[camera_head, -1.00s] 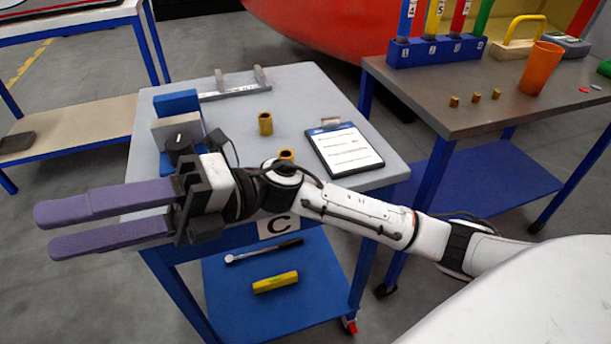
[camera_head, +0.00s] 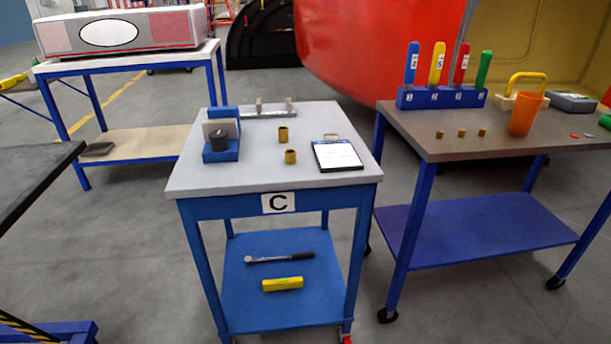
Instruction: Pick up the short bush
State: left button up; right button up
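Two brass bushes stand upright on the light grey top of table C (camera_head: 215,180). The farther bush (camera_head: 283,136) looks a little taller. The nearer bush (camera_head: 290,157) looks shorter and stands just in front of it, apart from it. Three smaller brass bushes, left (camera_head: 439,134), middle (camera_head: 461,133) and right (camera_head: 482,132), stand in a row on the brown table at right. Neither of my grippers is in view.
On table C, a blue fixture with a black knob (camera_head: 220,140) stands left of the bushes, a grey bracket (camera_head: 262,112) behind, a clipboard (camera_head: 337,154) to the right. An orange cup (camera_head: 525,114) and a blue rack (camera_head: 440,98) stand on the right table. Table C's front is clear.

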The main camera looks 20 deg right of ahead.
aim_at(290, 154)
jog(key=z, duration=0.75)
jog(key=i, duration=1.1)
jog(key=z, duration=0.75)
jog(key=k, duration=1.15)
jog(key=u, duration=1.5)
jog(key=i, duration=0.45)
jog(key=z, duration=0.05)
